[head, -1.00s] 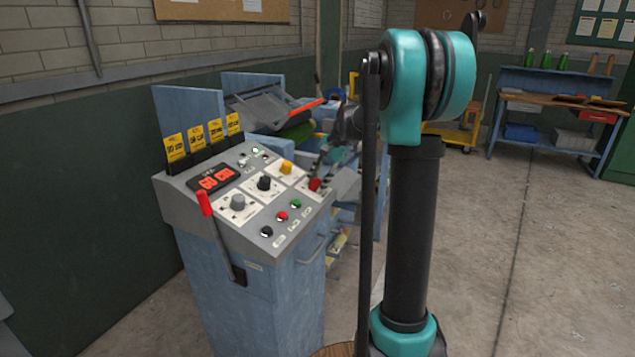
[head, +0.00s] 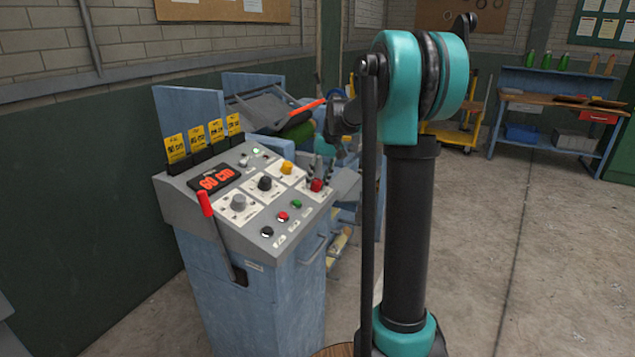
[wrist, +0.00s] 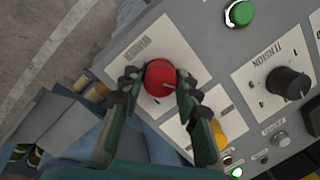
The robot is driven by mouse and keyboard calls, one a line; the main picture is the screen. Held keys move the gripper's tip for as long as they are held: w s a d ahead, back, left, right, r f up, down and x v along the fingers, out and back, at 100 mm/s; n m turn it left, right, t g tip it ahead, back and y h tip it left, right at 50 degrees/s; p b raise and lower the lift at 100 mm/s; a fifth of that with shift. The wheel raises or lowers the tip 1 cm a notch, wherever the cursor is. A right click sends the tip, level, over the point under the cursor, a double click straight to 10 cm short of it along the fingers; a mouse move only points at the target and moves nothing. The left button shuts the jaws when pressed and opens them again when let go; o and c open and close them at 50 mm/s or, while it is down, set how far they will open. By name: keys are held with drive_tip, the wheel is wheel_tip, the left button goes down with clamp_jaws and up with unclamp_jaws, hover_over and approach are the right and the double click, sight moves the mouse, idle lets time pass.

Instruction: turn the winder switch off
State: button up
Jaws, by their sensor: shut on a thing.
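The red knob (wrist: 160,78), which I take to be the winder switch, sits on a white label plate at one edge of the sloped control panel (head: 256,224). In the head view the red knob (head: 316,185) is at the panel's right end. My gripper (wrist: 160,84) is shut on the red knob, with one dark fingertip on each side of it. In the head view my gripper (head: 319,171) points down at the knob, and my arm's forward part is partly hidden by my teal joint and black column.
A black tension dial (wrist: 288,86), a green button (wrist: 239,13) and a yellow knob (wrist: 209,122) lie near the gripper. A red-handled lever (head: 205,203) stands at the panel's left front. The display (head: 215,179) reads 60 cm. Open floor lies to the right.

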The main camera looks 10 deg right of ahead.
drive_tip(key=shift+n, duration=1.2)
drive_tip(key=o, duration=1.2)
drive_tip(key=shift+c, duration=0.2)
drive_tip(key=shift+r, duration=0.1)
drive_tip(key=v, duration=1.1)
drive_tip(key=shift+r, duration=0.45)
drive_tip(key=shift+a, duration=0.1)
